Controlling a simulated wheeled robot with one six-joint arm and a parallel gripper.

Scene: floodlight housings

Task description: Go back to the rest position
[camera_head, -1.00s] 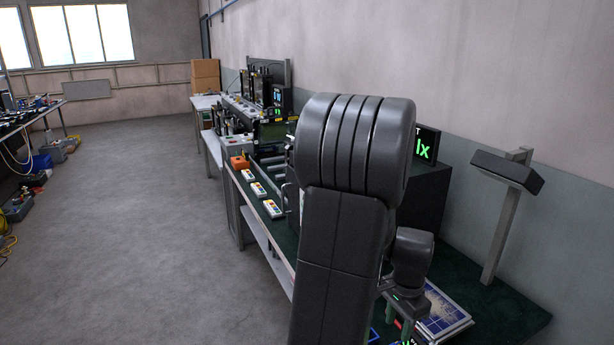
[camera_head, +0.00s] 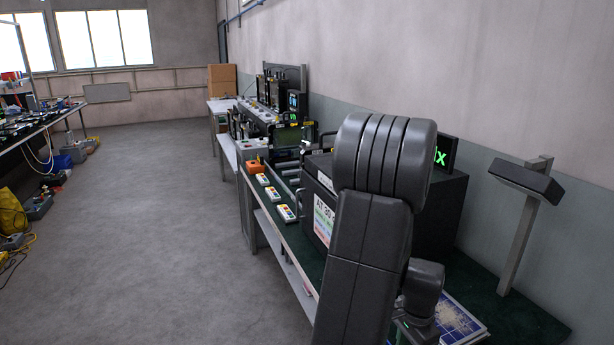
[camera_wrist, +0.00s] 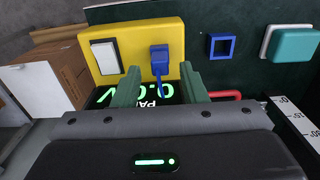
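In the wrist view my gripper (camera_wrist: 160,84) shows as two green fingers standing well apart, with nothing clasped between them. Beyond the fingertips is a yellow block (camera_wrist: 130,44) with a white rocker-like piece (camera_wrist: 105,57) and a blue piece (camera_wrist: 159,60) on its face. The blue piece lines up with the gap but is clear of both fingers. A dark display (camera_wrist: 150,98) with green characters is partly hidden behind the fingers.
A dark green bench (camera_head: 505,318) runs along the right wall, with a solar panel (camera_head: 458,318), a lamp on a post (camera_head: 527,182) and a black box with a green readout (camera_head: 440,190). A blue square frame (camera_wrist: 220,46) and teal block (camera_wrist: 292,45) lie to the right.

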